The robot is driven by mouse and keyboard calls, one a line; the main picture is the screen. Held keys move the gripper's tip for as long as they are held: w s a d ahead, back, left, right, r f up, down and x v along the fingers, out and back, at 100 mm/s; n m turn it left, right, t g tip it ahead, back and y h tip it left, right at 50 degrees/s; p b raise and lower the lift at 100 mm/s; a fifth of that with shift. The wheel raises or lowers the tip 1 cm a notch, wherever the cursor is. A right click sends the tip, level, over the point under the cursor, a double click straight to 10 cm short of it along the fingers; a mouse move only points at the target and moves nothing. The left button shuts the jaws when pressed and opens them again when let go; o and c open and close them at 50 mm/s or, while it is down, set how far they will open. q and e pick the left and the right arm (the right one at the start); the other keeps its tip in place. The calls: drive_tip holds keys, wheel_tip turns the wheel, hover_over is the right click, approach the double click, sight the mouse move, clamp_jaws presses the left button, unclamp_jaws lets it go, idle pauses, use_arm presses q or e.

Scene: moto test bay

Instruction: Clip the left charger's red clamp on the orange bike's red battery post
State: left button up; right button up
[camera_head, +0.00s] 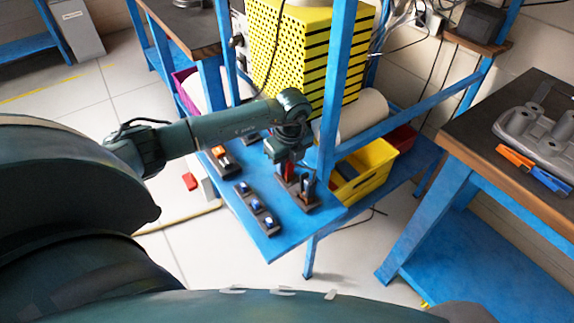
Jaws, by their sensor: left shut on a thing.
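My left gripper (288,160) is over the blue shelf, pointing down. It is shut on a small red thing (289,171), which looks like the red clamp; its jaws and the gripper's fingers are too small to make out. Dark holders (303,202) stand on the shelf right below and beside it; I cannot tell whether the red thing touches them. I cannot make out the orange bike, its red battery post or the left charger. My right gripper is not in view.
The blue shelf (268,243) carries several small dark blocks (255,206) and an orange-topped one (220,152). A blue upright (335,95) stands close right of my gripper. A yellow perforated box (300,50) is above, a yellow bin (368,172) behind. A bench (470,125) stands right.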

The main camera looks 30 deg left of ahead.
use_arm(q)
drive_tip(key=shift+r, duration=0.6)
wheel_tip(320, 180, up, 2)
drive_tip(key=shift+r+b, duration=0.15)
drive_tip(key=shift+b, duration=0.15)
drive_tip(key=s+a+b, duration=0.1)
drive_tip(key=s+a, duration=0.1)
drive_tip(key=s, duration=0.3)
drive_tip(key=s+a, duration=0.2)
drive_tip(key=s, duration=0.3)
drive_tip(key=s+a+b, duration=0.1)
drive_tip(key=s+a, duration=0.1)
drive_tip(key=s, duration=0.3)
drive_tip(key=shift+a+b, duration=0.2)
drive_tip(key=shift+b, duration=0.1)
drive_tip(key=shift+s+a, duration=0.25)
drive_tip(key=shift+s, duration=0.6)
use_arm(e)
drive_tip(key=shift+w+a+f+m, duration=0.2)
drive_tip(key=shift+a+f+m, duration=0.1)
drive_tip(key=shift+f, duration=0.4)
